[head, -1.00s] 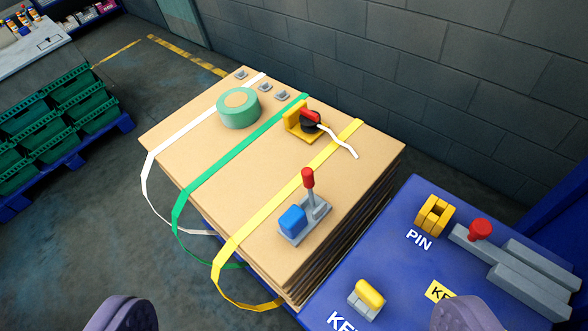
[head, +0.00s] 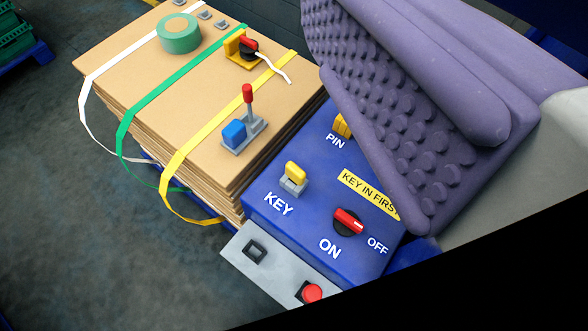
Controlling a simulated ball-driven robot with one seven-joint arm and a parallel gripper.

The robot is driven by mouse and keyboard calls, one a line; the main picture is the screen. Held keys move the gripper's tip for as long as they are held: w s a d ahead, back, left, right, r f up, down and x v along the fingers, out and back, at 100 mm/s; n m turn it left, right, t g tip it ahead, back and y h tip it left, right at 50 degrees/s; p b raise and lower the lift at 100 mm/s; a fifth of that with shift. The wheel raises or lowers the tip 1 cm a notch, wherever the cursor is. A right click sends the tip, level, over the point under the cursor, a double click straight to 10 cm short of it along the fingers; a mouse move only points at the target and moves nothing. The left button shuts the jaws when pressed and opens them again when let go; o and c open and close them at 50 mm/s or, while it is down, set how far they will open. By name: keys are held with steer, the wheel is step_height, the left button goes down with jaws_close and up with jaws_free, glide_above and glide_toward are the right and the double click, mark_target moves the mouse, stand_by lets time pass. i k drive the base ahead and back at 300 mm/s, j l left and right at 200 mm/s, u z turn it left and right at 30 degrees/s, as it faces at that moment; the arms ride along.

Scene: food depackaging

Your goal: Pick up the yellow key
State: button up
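The yellow key (head: 295,172) stands upright in a small grey socket on the blue panel (head: 262,202), above the white word KEY. One large purple finger of my gripper (head: 425,220) fills the upper right, its studded face showing. Its tip is right of the key and apart from it in the picture. The other finger is not in view, so I cannot tell how far the gripper is open. Nothing is seen held against the visible finger.
A red and black ON/OFF knob (head: 348,221) and a yellow KEY IN FIRST label (head: 368,193) are near the key. A yellow PIN part (head: 341,126) is partly hidden by the finger. A strapped cardboard stack (head: 150,105) stands left. A red button (head: 312,293) is below.

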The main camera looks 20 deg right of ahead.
mark_target(296, 175)
steer(key=j, duration=0.8)
steer(key=j+z, duration=0.7)
steer(key=z, duration=0.15)
steer(key=j+z, duration=0.4)
steer(key=i+l+z, duration=0.2)
steer(key=i, duration=0.25)
steer(key=i+z, duration=0.2)
steer(key=i, duration=0.25)
